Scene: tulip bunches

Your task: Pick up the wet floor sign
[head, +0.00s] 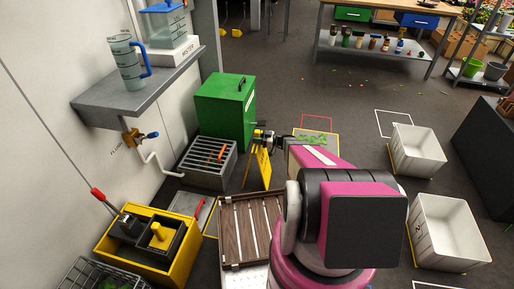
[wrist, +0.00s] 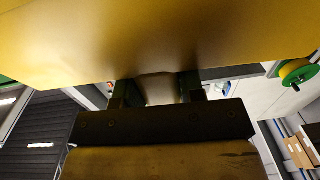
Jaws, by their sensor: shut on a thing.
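The wet floor sign (head: 264,168) is the yellow panel below my gripper in the head view, right of the green box. It is upright, and its black print is too small to read. My gripper (head: 262,137) is at the sign's top end and shut on it. In the wrist view the sign's broad yellow face (wrist: 150,45) fills the upper part of the picture. My gripper (wrist: 158,91) meets it there, and the sign hides most of what lies beyond. Whether its feet touch the floor cannot be told.
A green box (head: 224,105) and a grey grated drain (head: 207,165) stand just left. A yellow mop bucket (head: 145,250) and a wooden slatted crate (head: 250,240) are nearer. White bins (head: 416,152) stand at right. The floor behind the sign is mostly clear.

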